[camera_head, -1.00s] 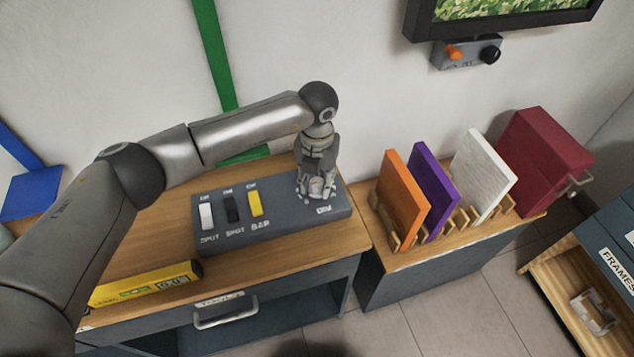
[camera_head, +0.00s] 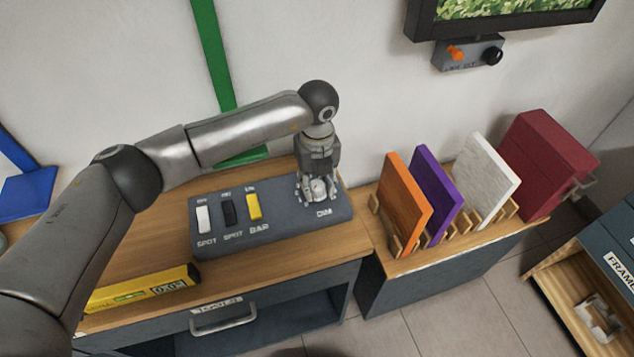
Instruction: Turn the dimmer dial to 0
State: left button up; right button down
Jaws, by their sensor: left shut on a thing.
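The dimmer dial (camera_head: 319,187) is a pale round knob at the right end of a dark grey control panel (camera_head: 275,232), above the label DIM. My left gripper (camera_head: 318,192) points down over the dial and is shut on it. The fingers hide much of the dial and its scale, so I cannot read its setting. My right gripper is not in view.
The panel also has a white (camera_head: 204,219), a black (camera_head: 229,213) and a yellow switch (camera_head: 253,207). It sits on a wooden-topped cabinet (camera_head: 150,250) with a yellow level (camera_head: 140,288). To the right, a rack holds an orange board (camera_head: 405,200), a purple and a white one.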

aim_at(317, 185)
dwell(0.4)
pick_arm(q)
jog(key=o, duration=1.1)
jog(key=shift+c, duration=0.2)
jog(key=shift+r, duration=0.3)
notch_tip(317, 185, up, 11)
jog(key=shift+r, duration=0.2)
jog(key=shift+f, duration=0.1)
